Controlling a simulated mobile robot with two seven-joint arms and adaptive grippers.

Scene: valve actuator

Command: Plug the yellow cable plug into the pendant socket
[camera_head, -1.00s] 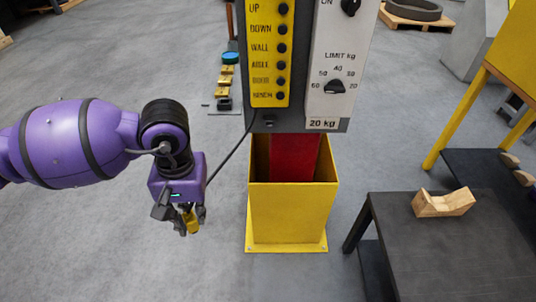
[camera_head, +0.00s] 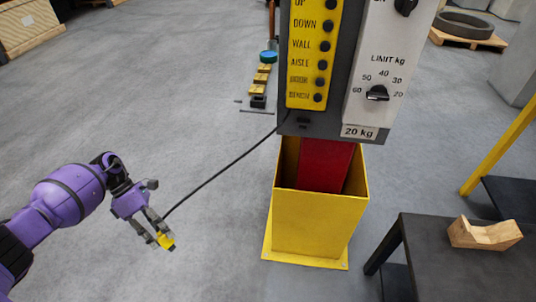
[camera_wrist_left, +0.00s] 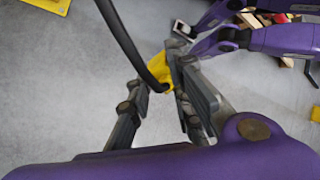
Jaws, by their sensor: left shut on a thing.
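The yellow cable plug (camera_head: 167,242) is held between the fingertips of my left gripper (camera_head: 158,234), low over the floor to the left of the post. In the left wrist view the plug (camera_wrist_left: 158,68) shows between the dark fingers (camera_wrist_left: 155,85), with its black cable (camera_wrist_left: 122,38) running up from it. The cable (camera_head: 225,165) reaches up to the lower left of the pendant panel (camera_head: 340,20). A small dark fitting (camera_head: 303,122) shows on the panel's lower edge; I cannot tell whether it is the socket.
A yellow box base (camera_head: 318,222) surrounds the red post (camera_head: 325,165) below the panel. A dark table (camera_head: 440,255) with a notched wooden block (camera_head: 485,233) stands at the right. The floor around my left gripper is clear.

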